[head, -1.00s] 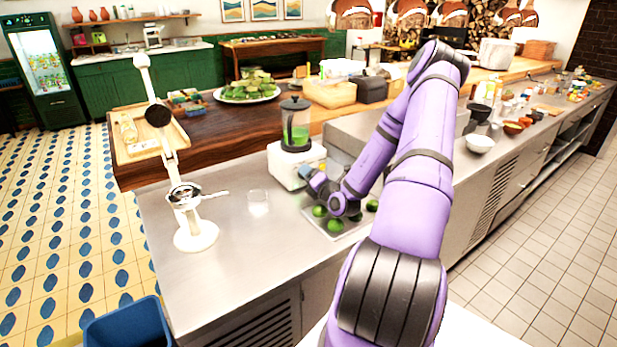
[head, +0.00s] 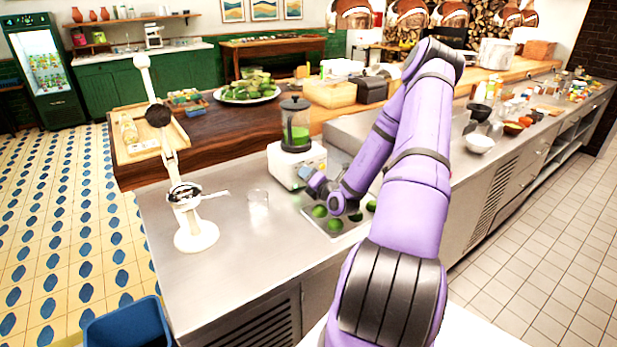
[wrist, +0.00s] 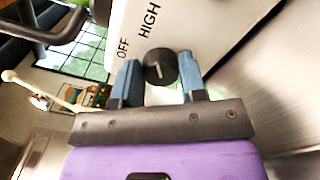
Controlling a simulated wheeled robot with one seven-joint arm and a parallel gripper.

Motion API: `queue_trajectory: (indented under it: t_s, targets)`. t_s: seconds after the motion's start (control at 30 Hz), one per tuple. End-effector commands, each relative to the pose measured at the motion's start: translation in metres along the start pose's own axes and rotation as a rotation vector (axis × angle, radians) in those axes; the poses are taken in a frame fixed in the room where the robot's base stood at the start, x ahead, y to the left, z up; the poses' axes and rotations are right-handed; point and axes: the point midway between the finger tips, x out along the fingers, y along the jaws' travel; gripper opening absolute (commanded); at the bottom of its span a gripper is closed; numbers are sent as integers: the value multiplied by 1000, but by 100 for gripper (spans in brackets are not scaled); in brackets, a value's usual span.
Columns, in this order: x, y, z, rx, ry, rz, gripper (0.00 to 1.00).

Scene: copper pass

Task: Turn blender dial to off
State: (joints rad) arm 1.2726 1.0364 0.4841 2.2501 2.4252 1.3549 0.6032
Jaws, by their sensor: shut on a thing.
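The blender (head: 283,168) stands on the steel counter, with a white base and a clear jar (head: 295,125) holding something green. In the wrist view its white front panel (wrist: 185,25) carries the words OFF and HIGH. The round black dial (wrist: 160,66) sits below these words, with a short pale mark on its face. I cannot tell which word the mark points to. My gripper (wrist: 160,78) has its two blue fingers on either side of the dial, shut on it. In the head view my gripper (head: 308,176) is at the blender base's right side.
A tray (head: 318,226) with several limes lies just under my arm. An empty glass (head: 258,198) stands left of the blender, and a white press (head: 190,225) farther left. The front left of the counter is clear.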

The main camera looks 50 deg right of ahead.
Motion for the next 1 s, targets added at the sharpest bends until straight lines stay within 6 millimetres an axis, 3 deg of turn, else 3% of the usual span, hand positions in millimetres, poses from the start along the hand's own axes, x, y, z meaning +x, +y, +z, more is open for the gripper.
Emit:
queue_trajectory:
  t_s: [1.0]
  targets:
    - [0,3,-3,-835,3,-1,15]
